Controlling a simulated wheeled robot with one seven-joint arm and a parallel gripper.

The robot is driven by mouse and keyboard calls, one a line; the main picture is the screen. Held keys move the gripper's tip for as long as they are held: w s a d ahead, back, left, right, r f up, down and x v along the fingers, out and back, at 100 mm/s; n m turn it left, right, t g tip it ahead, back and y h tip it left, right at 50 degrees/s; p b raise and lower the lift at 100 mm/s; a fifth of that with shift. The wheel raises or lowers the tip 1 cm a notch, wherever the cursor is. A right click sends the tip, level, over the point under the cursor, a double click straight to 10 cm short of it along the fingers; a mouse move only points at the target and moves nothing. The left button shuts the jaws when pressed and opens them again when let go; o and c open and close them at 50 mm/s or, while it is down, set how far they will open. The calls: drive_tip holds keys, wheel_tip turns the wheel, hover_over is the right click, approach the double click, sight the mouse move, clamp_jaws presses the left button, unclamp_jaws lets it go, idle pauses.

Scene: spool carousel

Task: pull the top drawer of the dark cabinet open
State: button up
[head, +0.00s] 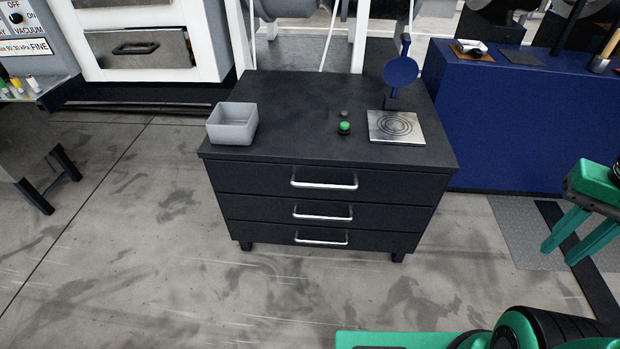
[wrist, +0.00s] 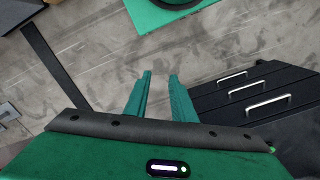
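The dark cabinet (head: 230,207) stands in the middle of the head view, with three drawers one above another. The top drawer (head: 260,178) looks closed, its front level with the others. Its silver bar handle (head: 324,184) is in plain sight. In the wrist view the cabinet is at the right, with its handles (wrist: 268,105) showing. My gripper (head: 556,254) is at the right of the head view, apart from the cabinet. Its two green fingers (wrist: 160,75) are spread with nothing between them.
On the cabinet top are a grey bin (head: 232,127), a green button (head: 344,128), a plate with rings (head: 396,127) and a blue disc on a stand (head: 400,71). A blue bench (head: 520,130) stands to the right. The floor before the cabinet is clear.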

drive_tip(key=shift+w+d, duration=0.1)
drive_tip(key=shift+w, duration=0.3)
